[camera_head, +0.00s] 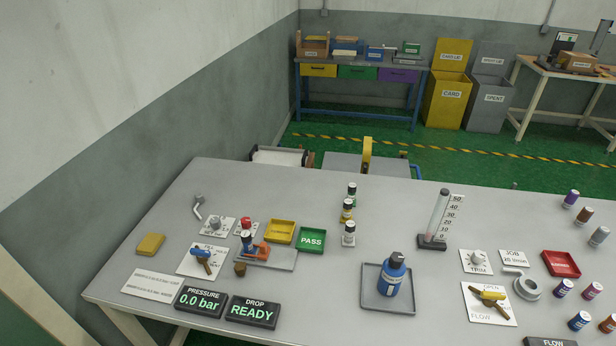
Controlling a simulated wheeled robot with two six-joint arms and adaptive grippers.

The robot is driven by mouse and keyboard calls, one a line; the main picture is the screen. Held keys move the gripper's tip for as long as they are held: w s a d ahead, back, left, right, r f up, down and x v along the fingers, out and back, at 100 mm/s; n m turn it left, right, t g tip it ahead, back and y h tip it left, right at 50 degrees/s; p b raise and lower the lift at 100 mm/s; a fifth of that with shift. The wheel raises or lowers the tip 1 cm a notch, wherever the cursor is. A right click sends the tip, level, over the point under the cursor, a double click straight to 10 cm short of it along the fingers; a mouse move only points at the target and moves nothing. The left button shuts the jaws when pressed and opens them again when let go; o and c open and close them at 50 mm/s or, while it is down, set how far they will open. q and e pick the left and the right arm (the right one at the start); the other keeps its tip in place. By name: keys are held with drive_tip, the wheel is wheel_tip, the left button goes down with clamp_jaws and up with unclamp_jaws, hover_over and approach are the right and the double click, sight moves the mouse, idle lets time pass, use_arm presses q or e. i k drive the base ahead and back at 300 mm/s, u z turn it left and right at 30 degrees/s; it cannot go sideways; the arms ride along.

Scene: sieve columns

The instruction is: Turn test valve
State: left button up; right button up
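A valve with a blue lever (202,253) sits on a white labelled plate (188,265) at the left of the table; its lettering is too small to read surely. A second valve with a yellow lever (487,294) sits on a white plate (475,309) at the right, marked "OPEN" and "FLOW". Which one is the test valve cannot be told from the lettering. A black display (201,301) reads "PRESSURE 0,0 bar". Another display (252,312) reads "DROP READY". Neither of my grippers is in view.
A blue bottle (391,277) stands on a centre tray. A graduated tube (438,217) stands upright. Bare table lies around centre.

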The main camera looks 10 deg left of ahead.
sight(201, 253)
drive_tip(key=u, duration=2.5)
drive_tip(key=i, duration=0.95)
drive_tip(key=z, duration=1.55)
